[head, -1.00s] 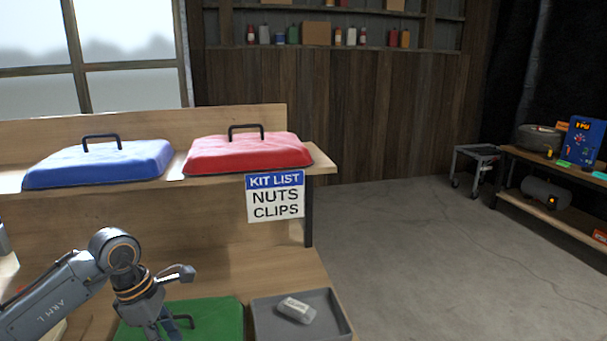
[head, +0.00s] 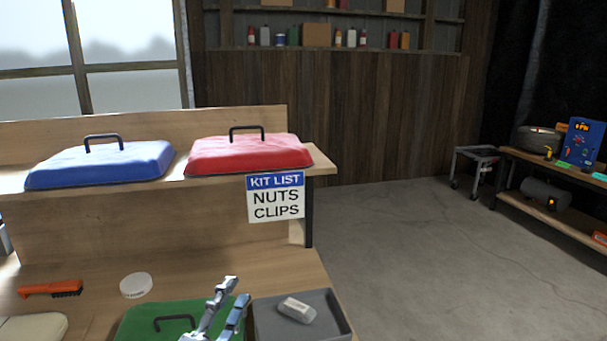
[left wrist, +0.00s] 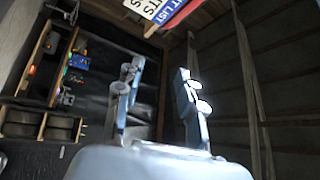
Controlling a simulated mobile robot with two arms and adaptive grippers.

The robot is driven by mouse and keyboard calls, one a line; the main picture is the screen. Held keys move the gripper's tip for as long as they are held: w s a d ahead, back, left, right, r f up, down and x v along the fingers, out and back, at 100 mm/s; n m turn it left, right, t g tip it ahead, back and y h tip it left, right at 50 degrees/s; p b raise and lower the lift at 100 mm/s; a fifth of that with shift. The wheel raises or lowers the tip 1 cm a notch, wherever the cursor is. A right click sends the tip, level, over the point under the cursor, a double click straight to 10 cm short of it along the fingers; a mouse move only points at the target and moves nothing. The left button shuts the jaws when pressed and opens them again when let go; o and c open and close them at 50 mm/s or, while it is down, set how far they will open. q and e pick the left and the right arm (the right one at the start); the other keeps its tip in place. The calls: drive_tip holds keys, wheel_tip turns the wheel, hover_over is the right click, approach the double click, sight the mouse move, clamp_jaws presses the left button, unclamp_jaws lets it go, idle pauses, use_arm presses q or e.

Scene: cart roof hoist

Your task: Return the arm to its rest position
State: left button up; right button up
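My left gripper (head: 233,296) shows at the bottom of the head view, its fingers pointing up and apart with nothing between them. It stands in front of the right side of the green lid (head: 140,325), which has a dark handle. In the left wrist view the two fingers (left wrist: 158,85) are also spread, with only the room behind them. Most of the left arm is out of the head view. My right gripper is not in view.
A grey tray (head: 343,325) holding a pale labelled block (head: 297,310) is right of the gripper. An orange brush (head: 50,288) and white round disc (head: 136,285) lie left. Blue (head: 100,165) and red (head: 248,155) lids rest on the shelf above. The floor at right is open.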

use_arm(q)
drive_tip(key=s+a+f+n+g+y, duration=0.4)
drive_tip(key=f+n, duration=0.2)
drive_tip(key=f, duration=0.2)
drive_tip(key=s+a+f+n+g+y, duration=0.35)
drive_tip(key=f+n, duration=0.25)
drive_tip(key=f, duration=0.2)
drive_tip(key=s+f+n+g+h, duration=0.1)
drive_tip(key=s+f+n+g, duration=0.1)
drive_tip(key=s+f+g, duration=0.6)
drive_tip(key=s+f+n+g, duration=0.1)
drive_tip(key=s+f+n, duration=0.25)
drive_tip(key=s, duration=0.85)
wheel_tip(320, 180, down, 27)
drive_tip(key=s+m+g, duration=0.1)
drive_tip(key=g, duration=0.1)
drive_tip(key=s+a+f, duration=0.1)
drive_tip(key=s+f, duration=0.7)
drive_tip(key=s+a+f, duration=0.2)
drive_tip(key=s+f, duration=0.6)
drive_tip(key=s, duration=0.1)
drive_tip(key=shift+a+g, duration=0.25)
drive_tip(key=shift+g, duration=0.1)
